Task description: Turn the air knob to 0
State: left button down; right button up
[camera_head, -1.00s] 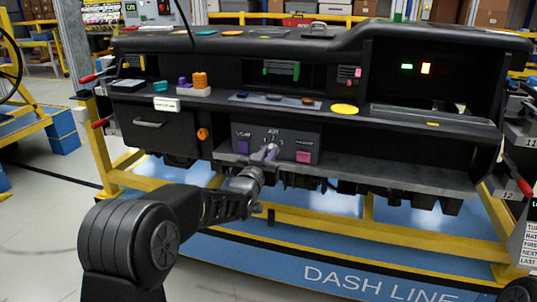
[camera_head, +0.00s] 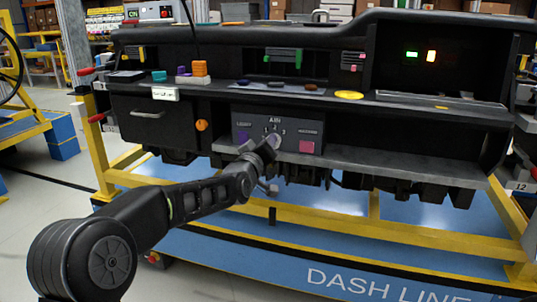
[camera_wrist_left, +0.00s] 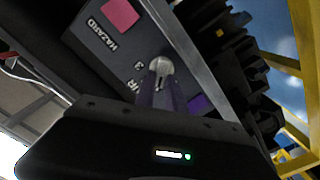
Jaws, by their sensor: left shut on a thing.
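The air knob (camera_wrist_left: 160,66) is a round, pale grey knob on the dark control panel (camera_head: 281,126). The panel carries the label AIR and small digits above the knob. My left gripper (camera_head: 270,144) is at the knob, under the AIR label. In the left wrist view its two purplish fingers (camera_wrist_left: 160,88) are closed around the knob. The fingers partly cover the knob, and I cannot tell which digit it points to. My right gripper is not in view.
A purple LIGHT button (camera_head: 243,136) is left of the knob and a pink HAZARD button (camera_head: 306,147) is right of it. A grey ledge (camera_head: 370,166) runs just below the panel. A yellow frame (camera_head: 340,220) stands under the dashboard.

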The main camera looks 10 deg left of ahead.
pick_arm(q)
jog(key=shift+a+f+n+b, duration=0.1)
jog(key=shift+f+n+b, duration=0.05)
jog(key=shift+n+b, duration=1.35)
jog(key=shift+a+f+n+b, duration=0.1)
jog(key=shift+f+n+b, duration=0.1)
jog(key=shift+n+b, duration=1.3)
jog(key=shift+f+n+b, duration=0.15)
jog(key=shift+n+b, duration=0.75)
jog(key=shift+n, duration=1.2)
jog(key=c, duration=1.4)
grip_release()
